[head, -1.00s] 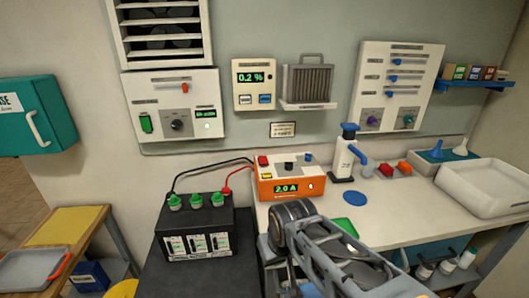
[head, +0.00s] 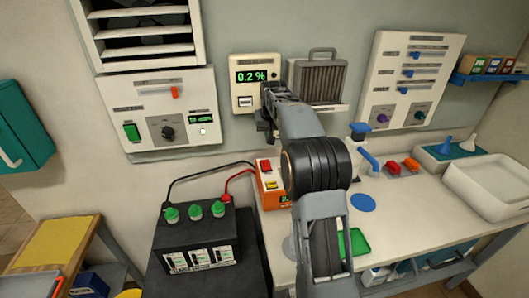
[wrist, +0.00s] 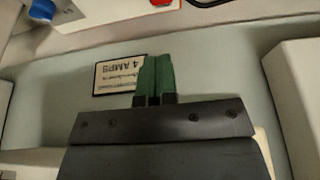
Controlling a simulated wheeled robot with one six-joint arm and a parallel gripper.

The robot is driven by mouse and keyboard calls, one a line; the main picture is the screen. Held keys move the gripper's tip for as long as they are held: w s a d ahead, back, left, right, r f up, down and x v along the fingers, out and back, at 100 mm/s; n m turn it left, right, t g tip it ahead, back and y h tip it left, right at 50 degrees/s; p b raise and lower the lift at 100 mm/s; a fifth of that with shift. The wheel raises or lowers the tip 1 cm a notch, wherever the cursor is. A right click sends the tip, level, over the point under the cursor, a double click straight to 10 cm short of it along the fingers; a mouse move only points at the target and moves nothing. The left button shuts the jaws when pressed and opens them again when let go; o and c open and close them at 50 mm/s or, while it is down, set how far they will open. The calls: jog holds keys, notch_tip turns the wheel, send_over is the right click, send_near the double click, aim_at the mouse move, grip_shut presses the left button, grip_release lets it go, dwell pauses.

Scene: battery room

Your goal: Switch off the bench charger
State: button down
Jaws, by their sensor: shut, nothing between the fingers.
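The bench charger (head: 268,190) is an orange box with a pale top at the back of the bench, left of the pump bottle. My gripper (head: 266,131) is up by the wall, above the charger and just below the meter reading 0.2 %. In the wrist view its green fingertips (wrist: 154,75) are together and empty, in front of a small wall label (wrist: 120,78). A red part (wrist: 161,2) is cut off at the top edge.
A black battery (head: 197,240) with green caps stands left of the charger, with black and red cables running between them. The meter (head: 243,66) and a finned wall unit (head: 318,80) are close to my gripper. The pump bottle (head: 358,150) stands to the right.

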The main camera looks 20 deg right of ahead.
jog(key=shift+a, duration=0.1)
jog(key=p, duration=0.2)
send_near(266, 161)
jog(key=x, duration=0.5)
jog(key=shift+w+r, duration=0.1)
jog(key=shift+w, duration=0.25)
jog(key=shift+p+x, duration=0.4)
jog(key=shift+x, duration=0.6)
jog(key=shift+s, duration=0.15)
jog(key=shift+f+b, duration=0.6)
jog(key=shift+b, duration=0.05)
jog(key=shift+r, duration=0.2)
jog(key=shift+f, duration=0.1)
